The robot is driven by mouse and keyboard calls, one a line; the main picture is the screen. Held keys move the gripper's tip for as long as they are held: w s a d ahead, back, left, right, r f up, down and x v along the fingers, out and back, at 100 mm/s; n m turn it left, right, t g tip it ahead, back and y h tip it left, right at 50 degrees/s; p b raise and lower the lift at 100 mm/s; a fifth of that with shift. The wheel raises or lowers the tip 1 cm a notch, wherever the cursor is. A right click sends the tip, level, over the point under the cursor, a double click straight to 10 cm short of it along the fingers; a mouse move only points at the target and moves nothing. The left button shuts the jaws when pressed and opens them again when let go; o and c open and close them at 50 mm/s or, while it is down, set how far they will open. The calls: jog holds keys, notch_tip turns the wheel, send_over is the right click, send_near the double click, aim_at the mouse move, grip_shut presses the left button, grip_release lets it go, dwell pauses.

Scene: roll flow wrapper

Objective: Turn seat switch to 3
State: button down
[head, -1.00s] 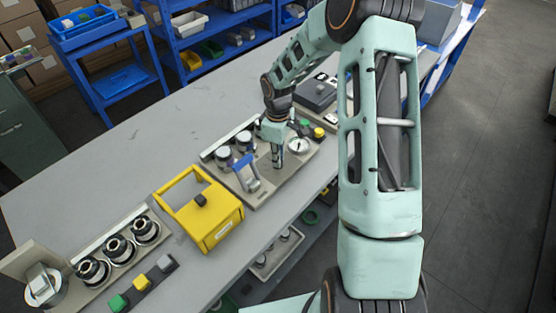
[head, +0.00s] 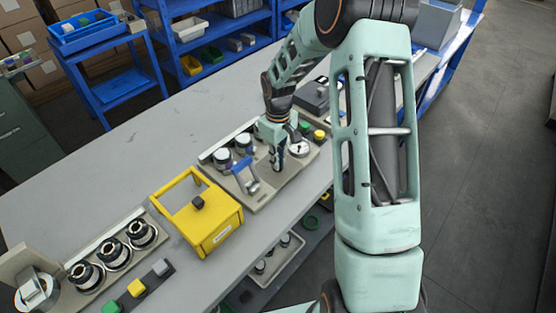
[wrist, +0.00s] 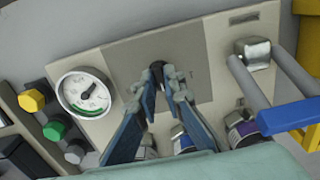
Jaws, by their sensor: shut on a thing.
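The seat switch (wrist: 157,69) shows in the wrist view as a small dark knob on a grey plate of the beige panel (wrist: 205,45). Its pointer and any numbers cannot be made out. My gripper (wrist: 160,80) is shut on the knob, with its two blue-grey fingers converging from below. In the head view my gripper (head: 277,164) reaches down to the same panel (head: 283,185) on the bench, and its fingers hide the knob.
A round gauge (wrist: 85,93) and yellow, green and grey buttons lie left of the fingers. A blue-handled lever (wrist: 290,116) is close on the right. Several capped cylinders stand near the fingers. A yellow box (head: 205,225) sits beside the panel on the bench.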

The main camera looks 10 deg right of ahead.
jog(key=c, duration=2)
grip_release()
jog(key=shift+r, duration=0.15)
notch_tip(320, 180, up, 12)
jog(key=shift+f, duration=0.1)
